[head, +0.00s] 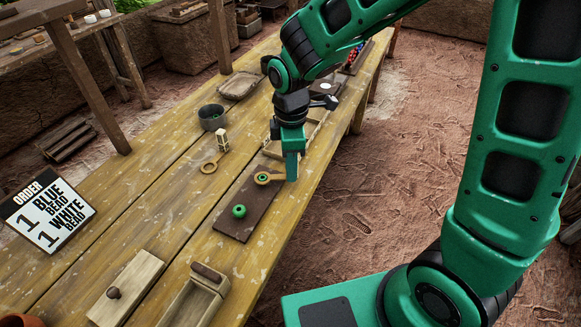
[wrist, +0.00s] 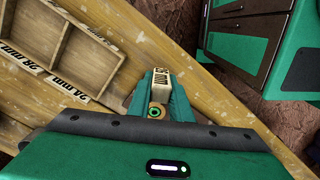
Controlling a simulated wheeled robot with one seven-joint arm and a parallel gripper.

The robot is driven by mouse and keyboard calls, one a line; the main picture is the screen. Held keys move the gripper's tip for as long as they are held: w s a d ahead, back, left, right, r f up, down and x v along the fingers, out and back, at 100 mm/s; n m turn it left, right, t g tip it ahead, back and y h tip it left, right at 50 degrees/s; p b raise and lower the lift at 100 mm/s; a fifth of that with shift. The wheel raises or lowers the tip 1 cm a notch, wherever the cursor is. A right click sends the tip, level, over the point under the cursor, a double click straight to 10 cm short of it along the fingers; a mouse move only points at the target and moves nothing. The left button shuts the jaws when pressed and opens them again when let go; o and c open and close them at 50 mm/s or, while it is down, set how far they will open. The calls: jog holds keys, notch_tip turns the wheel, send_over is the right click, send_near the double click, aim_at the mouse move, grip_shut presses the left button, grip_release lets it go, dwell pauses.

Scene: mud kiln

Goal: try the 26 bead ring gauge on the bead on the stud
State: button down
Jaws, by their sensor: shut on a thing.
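My gripper (head: 290,172) is shut on a bead ring gauge by its pale block handle (wrist: 160,82); "mm" shows on the block, but its number is not readable. The gauge's tan ring (head: 262,179) shows green inside it, over the dark board (head: 232,226). The stud is hidden. A second green bead (head: 239,211) sits on the board, apart from the ring.
Another ring gauge (head: 209,168) lies left of the board, near a grey cup (head: 212,117). A compartment tray (wrist: 106,60) with mm labels is behind my gripper.

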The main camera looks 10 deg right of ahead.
jog(key=shift+r, duration=2.45)
jog(key=shift+s+d, duration=0.1)
